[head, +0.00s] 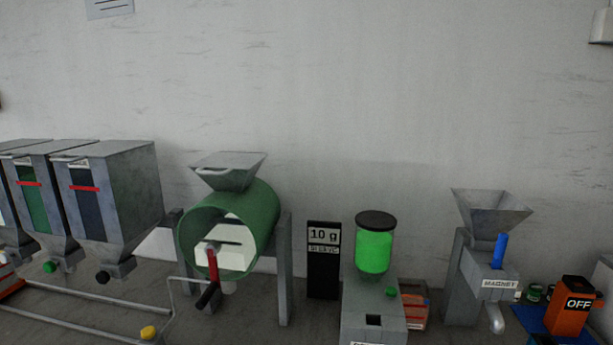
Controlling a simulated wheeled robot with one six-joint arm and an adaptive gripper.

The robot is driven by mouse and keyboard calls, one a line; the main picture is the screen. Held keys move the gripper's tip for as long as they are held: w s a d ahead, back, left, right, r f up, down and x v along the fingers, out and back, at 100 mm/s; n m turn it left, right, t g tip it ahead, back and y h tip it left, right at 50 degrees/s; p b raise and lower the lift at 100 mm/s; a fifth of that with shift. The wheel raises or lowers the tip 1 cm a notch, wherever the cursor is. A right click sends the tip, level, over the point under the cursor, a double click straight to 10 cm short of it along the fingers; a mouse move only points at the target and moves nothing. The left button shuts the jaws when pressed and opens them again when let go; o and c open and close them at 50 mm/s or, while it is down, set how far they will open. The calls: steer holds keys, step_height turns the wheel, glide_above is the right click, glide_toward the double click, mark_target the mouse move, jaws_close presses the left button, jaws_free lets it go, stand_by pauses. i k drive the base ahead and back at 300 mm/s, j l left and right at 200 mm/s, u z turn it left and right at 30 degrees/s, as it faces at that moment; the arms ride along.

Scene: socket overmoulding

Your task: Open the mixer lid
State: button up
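The mixer appears to be the green drum (262,212) on grey legs, left of centre in the head view. A grey funnel-shaped hopper (228,176) sits on top of it. Its round front shows pale panels inside a green rim. A red lever (212,263) with a black grip (208,296) stands at the front. I cannot make out a separate lid or tell whether it is open or shut. My gripper is not in view.
Grey bins (122,195) with red-striped windows stand left. A black "10 g" sign (323,262), a green jar (374,252) with a dark cap, a "MAGNET" hopper machine (491,212) and an orange "OFF" box (571,305) stand right. A pipe rail (85,292) runs in front left.

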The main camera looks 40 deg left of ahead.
mark_target(230, 161)
steer(key=u, duration=1.6)
